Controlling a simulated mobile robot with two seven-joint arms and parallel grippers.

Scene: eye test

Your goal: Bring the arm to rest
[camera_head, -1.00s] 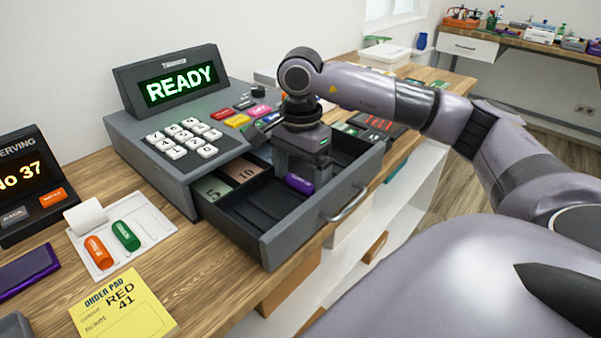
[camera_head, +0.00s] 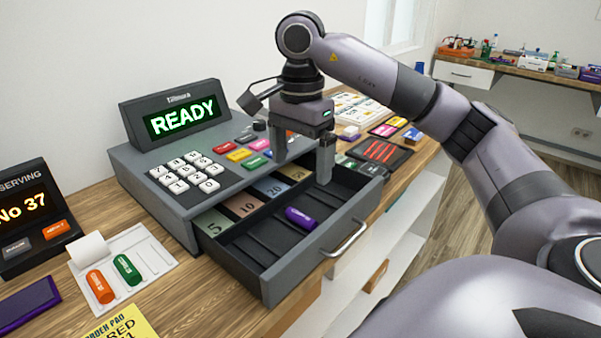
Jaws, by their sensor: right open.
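My right arm (camera_head: 375,75) comes in from the right. Its gripper (camera_head: 302,170) points down above the far side of the open cash drawer (camera_head: 285,268), with its two fingers apart and nothing between them. A purple capsule-shaped piece (camera_head: 301,218) lies in the drawer, below and apart from the fingers. Notes marked 5 (camera_head: 213,222), 10 (camera_head: 243,204) and 20 (camera_head: 272,187) lie in the back compartments. The grey cash register (camera_head: 150,165) shows READY on its screen (camera_head: 181,117). My left gripper is not in view.
At left are a dark display reading "No 37" (camera_head: 22,206), a white tray (camera_head: 155,262) with orange (camera_head: 100,287) and green (camera_head: 127,269) pieces, and a yellow order pad (camera_head: 122,326). Right of the register lie a dark pad (camera_head: 381,152) and small coloured blocks. White shelves stand below the counter.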

